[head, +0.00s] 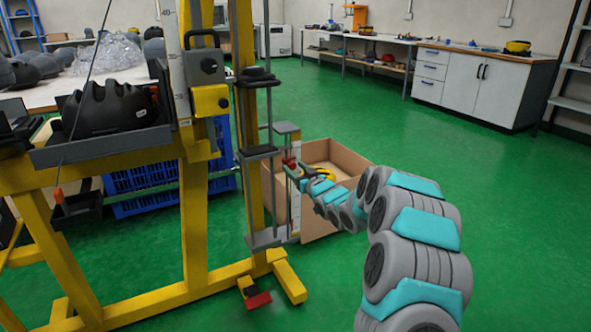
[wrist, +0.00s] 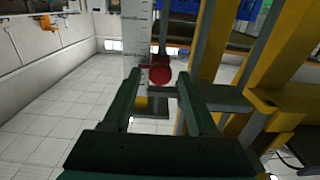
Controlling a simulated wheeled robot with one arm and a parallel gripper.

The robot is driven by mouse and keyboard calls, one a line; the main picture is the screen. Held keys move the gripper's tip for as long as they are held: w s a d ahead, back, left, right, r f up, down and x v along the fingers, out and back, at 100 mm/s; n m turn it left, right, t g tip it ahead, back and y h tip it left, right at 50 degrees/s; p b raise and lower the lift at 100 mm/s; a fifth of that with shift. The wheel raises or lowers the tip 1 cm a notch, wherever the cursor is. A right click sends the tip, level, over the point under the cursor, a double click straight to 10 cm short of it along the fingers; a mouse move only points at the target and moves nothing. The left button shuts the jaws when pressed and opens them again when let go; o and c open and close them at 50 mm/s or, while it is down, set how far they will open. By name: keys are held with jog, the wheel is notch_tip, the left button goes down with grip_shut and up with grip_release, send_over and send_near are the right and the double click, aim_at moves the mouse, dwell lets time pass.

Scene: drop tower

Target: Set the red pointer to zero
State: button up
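The red pointer shows as a round red knob (wrist: 160,75) in the wrist view, in front of a white scale (wrist: 136,40) with dark marks. In the head view the pointer (head: 290,163) is a small red piece on the upper part of the upright scale (head: 296,212). My gripper (wrist: 158,78) is open, with one dark finger on each side of the knob in the picture. A gap shows on both sides, and I cannot tell whether the knob is between the tips or just beyond them. In the head view my gripper (head: 302,171) is right beside the pointer. The scale's numbers there are unreadable.
The yellow drop tower frame (head: 196,225) stands left of my arm, with grey guide rods (head: 271,110) close to the scale. A cardboard box (head: 345,160) sits behind my gripper. A red pedal (head: 258,300) lies on the floor. Green floor is clear to the right.

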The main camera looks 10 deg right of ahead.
grip_shut()
jog(key=shift+r, duration=0.1)
dwell(1.1)
